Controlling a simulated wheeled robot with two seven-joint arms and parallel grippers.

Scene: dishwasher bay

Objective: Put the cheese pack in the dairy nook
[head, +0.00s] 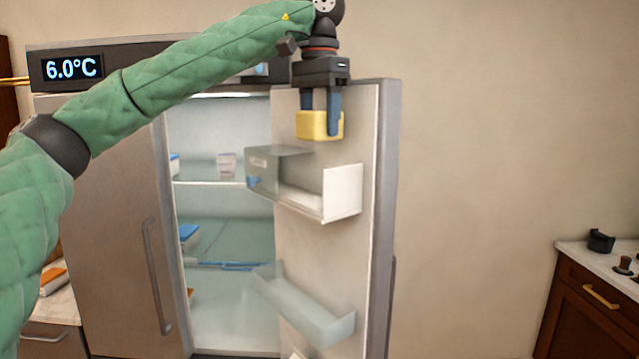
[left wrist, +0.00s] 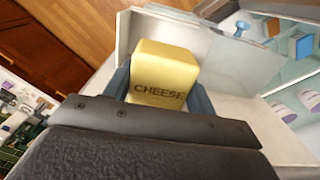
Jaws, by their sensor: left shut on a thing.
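The cheese pack (head: 313,125) is a yellow block, and its "CHEESE" lettering shows in the left wrist view (left wrist: 160,72). My left gripper (head: 321,118) is shut on it, fingers pointing down. It holds the pack in front of the inner face of the open fridge door (head: 363,130), above the upper door bin. This bin (head: 343,192) has a white end wall and a clear front, with a clear cover part over its left section. I take it to be the dairy nook, but no readable label confirms this. My right gripper is not in view.
The fridge interior (head: 222,215) is open, with a small tub (head: 227,164) on a glass shelf and blue-lidded items below. A lower clear door bin (head: 305,308) looks empty. A counter (head: 597,262) stands at right; the wall between is clear.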

